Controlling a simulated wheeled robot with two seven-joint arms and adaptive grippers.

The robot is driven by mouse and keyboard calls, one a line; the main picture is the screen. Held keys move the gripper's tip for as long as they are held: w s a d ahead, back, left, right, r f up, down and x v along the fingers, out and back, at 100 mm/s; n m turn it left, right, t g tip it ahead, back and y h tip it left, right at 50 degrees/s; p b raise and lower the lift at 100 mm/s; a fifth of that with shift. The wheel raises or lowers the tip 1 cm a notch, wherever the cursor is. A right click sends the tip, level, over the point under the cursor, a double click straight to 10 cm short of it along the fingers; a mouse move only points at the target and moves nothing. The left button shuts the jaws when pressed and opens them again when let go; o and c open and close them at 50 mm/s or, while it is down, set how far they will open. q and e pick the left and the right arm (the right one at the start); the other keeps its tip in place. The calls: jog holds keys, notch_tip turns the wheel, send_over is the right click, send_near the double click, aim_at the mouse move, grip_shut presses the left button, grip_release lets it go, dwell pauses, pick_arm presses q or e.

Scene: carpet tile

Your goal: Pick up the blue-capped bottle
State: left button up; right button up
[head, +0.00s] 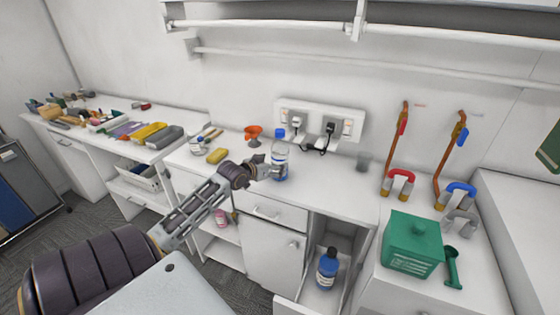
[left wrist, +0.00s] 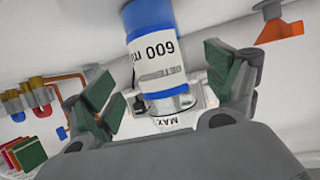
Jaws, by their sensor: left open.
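The blue-capped bottle (head: 280,160) stands upright on the white counter, clear above with a white label and blue lower part. In the left wrist view the bottle (left wrist: 155,65) appears upside down, its label reading 600 ml, between the green-padded fingers. My left gripper (head: 264,168) is open and reaches the bottle from its left side. In the left wrist view the left gripper (left wrist: 160,88) has one finger on each side of the bottle, with visible gaps. My right gripper is not in view.
An orange funnel (head: 253,134) and a yellow sponge (head: 217,156) lie left of the bottle. A socket panel (head: 320,121) with plugs is behind it. A grey cup (head: 363,161) stands to the right. A blue bottle with a dark cap (head: 327,270) sits in the open compartment below.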

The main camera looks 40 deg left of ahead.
aim_at(280, 162)
pick_arm(q)
jog(key=shift+w+f, duration=0.1)
jog(key=shift+w, duration=0.2)
jog(key=shift+w, duration=0.15)
jog(key=shift+p+x, duration=0.4)
jog(key=shift+x, duration=2.05)
jog(key=shift+a, duration=0.1)
jog(key=c, duration=1.3)
